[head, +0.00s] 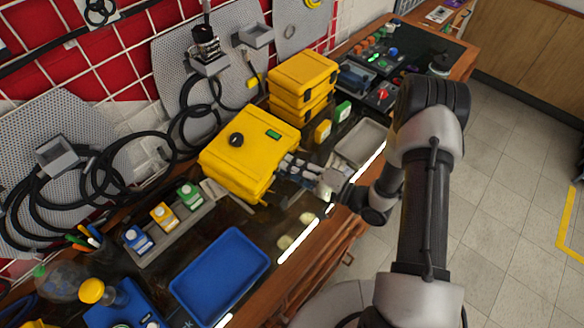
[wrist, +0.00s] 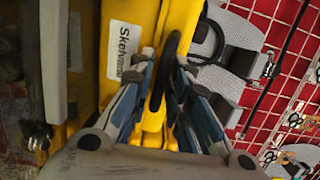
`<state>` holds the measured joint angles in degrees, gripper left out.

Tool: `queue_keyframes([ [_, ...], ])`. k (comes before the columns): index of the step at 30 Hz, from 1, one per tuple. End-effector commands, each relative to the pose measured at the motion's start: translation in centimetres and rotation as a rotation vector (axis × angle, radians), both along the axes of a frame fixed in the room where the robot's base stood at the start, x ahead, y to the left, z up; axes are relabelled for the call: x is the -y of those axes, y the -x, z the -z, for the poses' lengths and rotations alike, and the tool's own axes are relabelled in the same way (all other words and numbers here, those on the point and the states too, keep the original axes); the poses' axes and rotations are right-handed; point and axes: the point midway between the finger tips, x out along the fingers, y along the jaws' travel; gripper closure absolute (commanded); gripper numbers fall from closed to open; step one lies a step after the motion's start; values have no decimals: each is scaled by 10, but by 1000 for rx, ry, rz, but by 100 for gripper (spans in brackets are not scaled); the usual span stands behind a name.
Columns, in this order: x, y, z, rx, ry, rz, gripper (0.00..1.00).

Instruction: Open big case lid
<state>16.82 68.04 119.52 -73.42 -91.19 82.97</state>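The big yellow case (head: 236,168) lies on the dark bench top, with a black round knob and a green label on top. Its lid appears closed in the head view. My gripper (head: 288,164) is at the case's right side, facing it. In the wrist view my gripper (wrist: 164,62) has its two fingers apart, with a dark curved handle (wrist: 168,68) between them. I see gaps beside the handle, so the fingers do not look closed on it. The case's yellow side (wrist: 182,25) fills the middle, with a white lettered label. Contact between fingertips and case is unclear.
Smaller yellow cases (head: 302,85) are stacked behind the big case. A blue tray (head: 220,275) and a grey rack (head: 170,225) with several bottles lie in front. A grey tray (head: 361,142) is to the right. Black cables and perforated panels stand along the red tiled wall.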

Motion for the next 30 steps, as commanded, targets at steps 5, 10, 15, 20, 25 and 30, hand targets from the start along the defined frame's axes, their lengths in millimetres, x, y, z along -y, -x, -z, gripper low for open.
queue_keyframes([
  [5,0,0,0,0,0,0,83],
  [10,0,0,0,1,1,0,92],
  [15,0,0,0,0,0,0,100],
  [20,0,0,0,0,0,0,100],
  [25,0,0,0,0,0,0,100],
  [30,0,0,0,0,0,0,100],
])
